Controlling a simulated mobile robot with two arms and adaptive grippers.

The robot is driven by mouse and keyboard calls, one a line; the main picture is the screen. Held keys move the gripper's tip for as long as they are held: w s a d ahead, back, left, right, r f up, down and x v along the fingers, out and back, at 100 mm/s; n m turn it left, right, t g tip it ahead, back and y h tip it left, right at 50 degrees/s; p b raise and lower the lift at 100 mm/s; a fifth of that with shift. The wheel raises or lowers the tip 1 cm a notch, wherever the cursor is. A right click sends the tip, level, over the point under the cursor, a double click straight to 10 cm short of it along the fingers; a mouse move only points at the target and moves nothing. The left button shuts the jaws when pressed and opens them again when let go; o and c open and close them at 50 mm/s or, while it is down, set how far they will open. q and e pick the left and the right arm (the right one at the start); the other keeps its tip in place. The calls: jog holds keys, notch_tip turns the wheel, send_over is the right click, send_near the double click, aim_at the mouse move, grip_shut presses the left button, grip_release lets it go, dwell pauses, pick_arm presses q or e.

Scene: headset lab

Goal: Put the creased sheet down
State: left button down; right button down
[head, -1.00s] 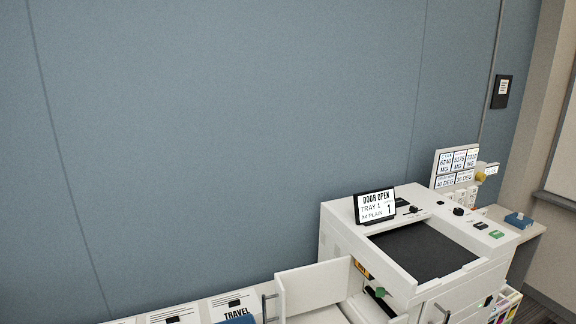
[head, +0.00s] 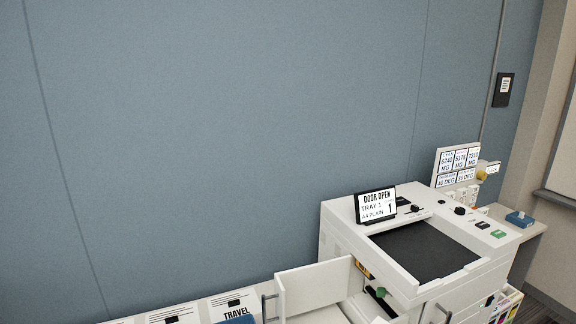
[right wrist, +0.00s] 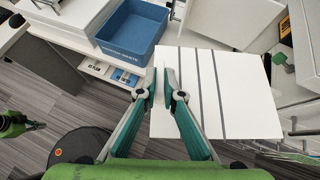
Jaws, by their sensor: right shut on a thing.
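The creased sheet (right wrist: 238,92) is white with several grey lines across it and shows in the right wrist view. My right gripper (right wrist: 163,82) has green fingers and is shut on the sheet's left edge. The sheet extends to the right of the fingers, held above the floor and in front of the white furniture. A blue bin (right wrist: 134,28) with partly readable lettering stands just beyond the fingertips, up and to the left. Neither my grippers nor the sheet can be made out in the head view. My left gripper cannot be made out in any view.
A white printer (head: 340,235) with a display (head: 376,203) reading DOOR OPEN stands at the right, with an open white door (head: 312,287) at its left. A tray labelled TRAVEL (head: 232,305) is at the bottom edge. A dark round base (right wrist: 82,148) stands on the floor.

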jog(key=s+d+r+n+g+y, duration=0.25)
jog(key=s+r, duration=0.55)
jog(key=r, duration=0.6)
notch_tip(320, 180, down, 14)
jog(key=b, duration=1.4)
jog(key=shift+f+t+h, duration=0.15)
jog(key=shift+t+h, duration=0.2)
jog(key=shift+h, duration=0.1)
jog(key=shift+a, duration=0.1)
